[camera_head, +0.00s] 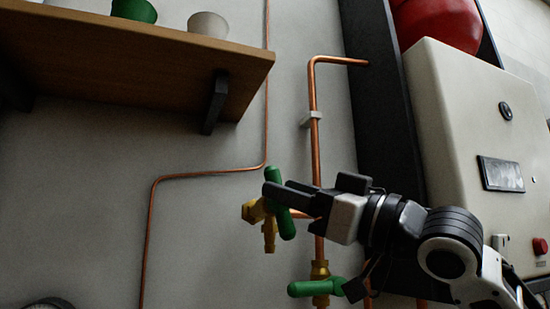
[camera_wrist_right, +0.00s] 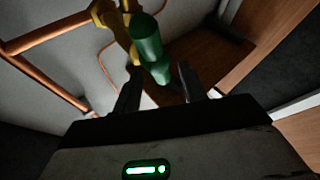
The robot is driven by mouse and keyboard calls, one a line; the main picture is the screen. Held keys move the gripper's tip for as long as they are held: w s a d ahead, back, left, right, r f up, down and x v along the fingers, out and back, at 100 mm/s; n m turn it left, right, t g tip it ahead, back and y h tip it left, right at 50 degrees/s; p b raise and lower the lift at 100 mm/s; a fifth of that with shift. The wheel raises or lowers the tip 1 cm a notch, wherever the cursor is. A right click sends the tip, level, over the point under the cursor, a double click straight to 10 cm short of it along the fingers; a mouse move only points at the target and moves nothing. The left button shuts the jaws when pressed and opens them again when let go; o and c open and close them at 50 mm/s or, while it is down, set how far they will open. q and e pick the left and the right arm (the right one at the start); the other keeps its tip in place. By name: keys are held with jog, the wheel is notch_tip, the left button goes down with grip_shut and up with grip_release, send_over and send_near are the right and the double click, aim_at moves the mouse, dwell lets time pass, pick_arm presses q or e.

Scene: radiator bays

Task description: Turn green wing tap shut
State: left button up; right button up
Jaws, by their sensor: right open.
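A green wing tap handle (camera_head: 286,222) sits on a brass valve (camera_head: 253,211) fixed to the copper pipework. The handle stands nearly upright, tilted a little. My right gripper (camera_head: 275,187) is at this handle and hides its middle part. In the right wrist view the green handle (camera_wrist_right: 149,45) shows end-on, ahead of and between the two open fingers (camera_wrist_right: 158,88). I cannot tell whether a finger touches it. A second green handle (camera_head: 314,288) lies roughly level on a lower brass valve (camera_head: 320,270). My left gripper is out of view.
A wooden shelf (camera_head: 150,55) with a green pot (camera_head: 134,10) and a pale pot (camera_head: 208,24) hangs at upper left. A vertical copper pipe (camera_head: 314,150) runs beside the tap. A pale cabinet (camera_head: 460,110) and a red vessel (camera_head: 437,22) stand at right.

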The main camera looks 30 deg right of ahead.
jog(key=shift+p+x, duration=0.45)
jog(key=shift+x, duration=1.1)
jog(key=shift+c, duration=0.3)
grip_shut()
